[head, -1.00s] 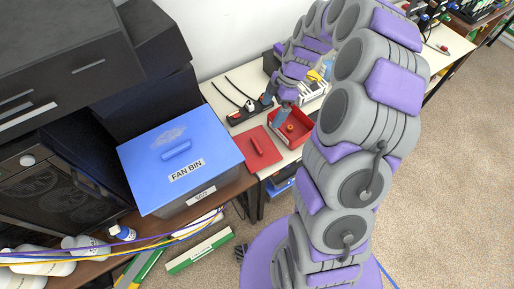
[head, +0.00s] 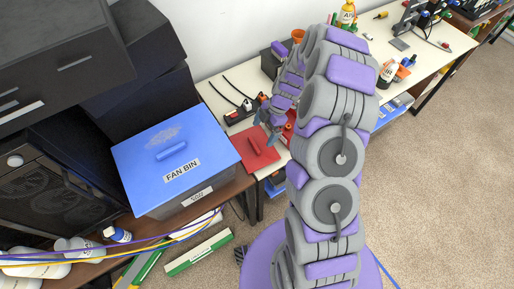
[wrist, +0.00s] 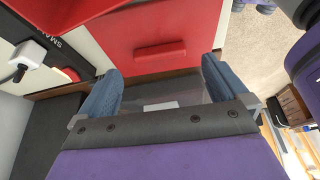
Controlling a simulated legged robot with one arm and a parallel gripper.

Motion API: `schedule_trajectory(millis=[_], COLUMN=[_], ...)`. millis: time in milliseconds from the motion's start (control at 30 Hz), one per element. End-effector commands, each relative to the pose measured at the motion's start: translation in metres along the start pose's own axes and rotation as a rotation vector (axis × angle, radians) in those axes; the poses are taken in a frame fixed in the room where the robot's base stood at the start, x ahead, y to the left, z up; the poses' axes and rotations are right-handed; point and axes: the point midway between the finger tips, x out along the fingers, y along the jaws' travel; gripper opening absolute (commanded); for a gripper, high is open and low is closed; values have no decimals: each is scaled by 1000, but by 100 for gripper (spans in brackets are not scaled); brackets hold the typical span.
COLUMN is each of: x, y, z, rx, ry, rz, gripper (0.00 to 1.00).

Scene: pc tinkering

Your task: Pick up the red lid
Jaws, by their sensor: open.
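The red lid (head: 251,154), a flat square with a raised bar handle, lies on the white table beside the blue-topped bin. In the wrist view the red lid (wrist: 185,25) fills the upper middle, with its handle (wrist: 160,51) just beyond the fingertips. My gripper (wrist: 162,76) is open, with its two blue-grey fingers on either side of the handle's line and nothing between them. In the head view my gripper (head: 270,130) is above the lid's far right part. I cannot tell its exact height above the lid.
The blue FAN BIN lid (head: 200,139) tops a bin at the near left of the red lid. A black power strip (head: 240,114) with plugs lies behind the lid. A red box (head: 291,118) is mostly hidden behind my arm. Bottles and tools stand farther right.

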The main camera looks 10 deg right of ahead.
Motion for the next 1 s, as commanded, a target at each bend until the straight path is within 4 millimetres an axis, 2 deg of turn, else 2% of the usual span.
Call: schedule_trajectory(millis=[33,267,500,600,867,1000], x=[7,20,54,62,66,66], y=[0,-1,0,0,1,1], z=[-2,0,4,2,-3,-2], rx=[-2,0,0,1,-1,0], ry=[-1,2,8,7,1,2], rz=[-4,-3,-2,-1,-2,-2], gripper=[100,100,100,100,100,89])
